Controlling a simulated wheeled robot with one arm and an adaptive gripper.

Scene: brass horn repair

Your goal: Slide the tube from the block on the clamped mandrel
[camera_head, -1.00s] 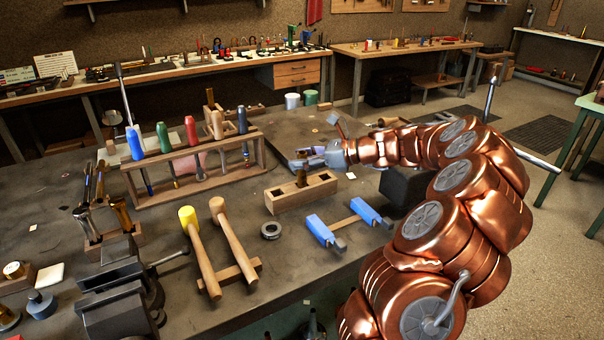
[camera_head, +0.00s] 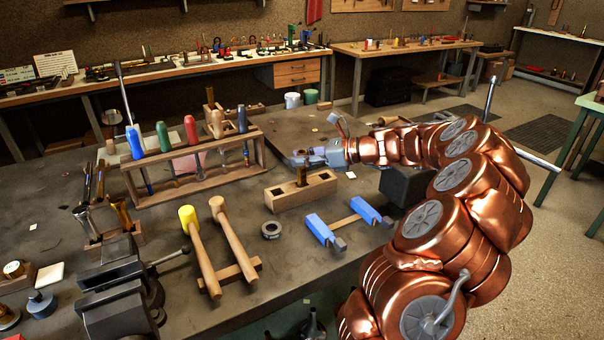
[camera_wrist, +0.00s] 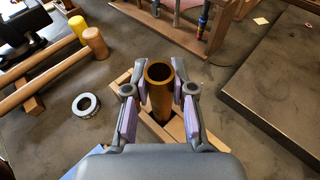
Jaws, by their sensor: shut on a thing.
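The brass tube (camera_wrist: 159,95) stands in the wooden block (camera_wrist: 122,79) in the wrist view, its open round end facing the camera. My gripper (camera_wrist: 158,92) is shut on the tube, with one purple-padded finger on each side. The tube's lower part is hidden in the block. In the head view, my gripper (camera_head: 308,158) is at the far side of the block (camera_head: 300,192), close above it. The mandrel (camera_head: 168,258) is a metal rod sticking out to the right of the dark vise (camera_head: 118,290) at the lower left.
Two mallets (camera_head: 232,240), a metal ring (camera_head: 271,230) and a blue-ended tool (camera_head: 345,222) lie around the block. A wooden rack (camera_head: 195,185) with several coloured-handled tools stands left of my gripper. Brass pieces (camera_head: 122,215) stand behind the vise. Bare bench lies between the rack and mallets.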

